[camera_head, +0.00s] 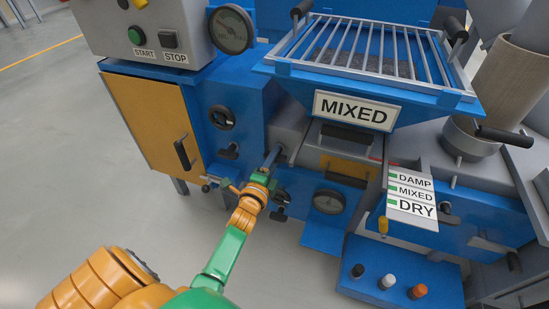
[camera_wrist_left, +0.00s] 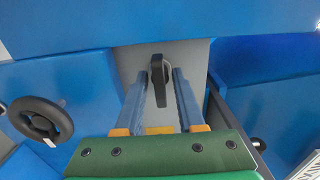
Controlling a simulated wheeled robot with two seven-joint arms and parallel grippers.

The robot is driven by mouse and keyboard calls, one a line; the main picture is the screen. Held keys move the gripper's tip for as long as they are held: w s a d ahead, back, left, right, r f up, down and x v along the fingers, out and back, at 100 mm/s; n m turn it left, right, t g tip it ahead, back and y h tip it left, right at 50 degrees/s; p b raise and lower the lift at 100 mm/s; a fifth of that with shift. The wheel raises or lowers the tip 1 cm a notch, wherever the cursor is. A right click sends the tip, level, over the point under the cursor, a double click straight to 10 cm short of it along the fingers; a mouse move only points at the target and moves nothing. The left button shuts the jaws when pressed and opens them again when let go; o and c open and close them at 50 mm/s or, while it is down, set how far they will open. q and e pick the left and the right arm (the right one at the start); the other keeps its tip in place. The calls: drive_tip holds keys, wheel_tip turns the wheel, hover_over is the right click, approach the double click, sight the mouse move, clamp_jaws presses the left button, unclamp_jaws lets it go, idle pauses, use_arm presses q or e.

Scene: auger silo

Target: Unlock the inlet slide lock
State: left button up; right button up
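My left gripper (camera_head: 272,157) reaches up to a grey housing (camera_head: 290,122) below and left of the MIXED hopper. In the left wrist view its two blue fingers (camera_wrist_left: 164,74) are apart, with a small black lever (camera_wrist_left: 159,70) between their tips. The lever hangs roughly upright on a grey panel and seems nearer the left finger; no firm grip on it shows. It may be the inlet slide lock, but no label on it shows. In the head view the gripper hides the lever. My right gripper is not in view.
A black handwheel (camera_head: 221,117) is left of the gripper; it also shows in the wrist view (camera_wrist_left: 40,119). The grated hopper (camera_head: 369,61) overhangs at upper right. Floor at left is clear.

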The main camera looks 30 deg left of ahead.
use_arm(q)
clamp_jaws()
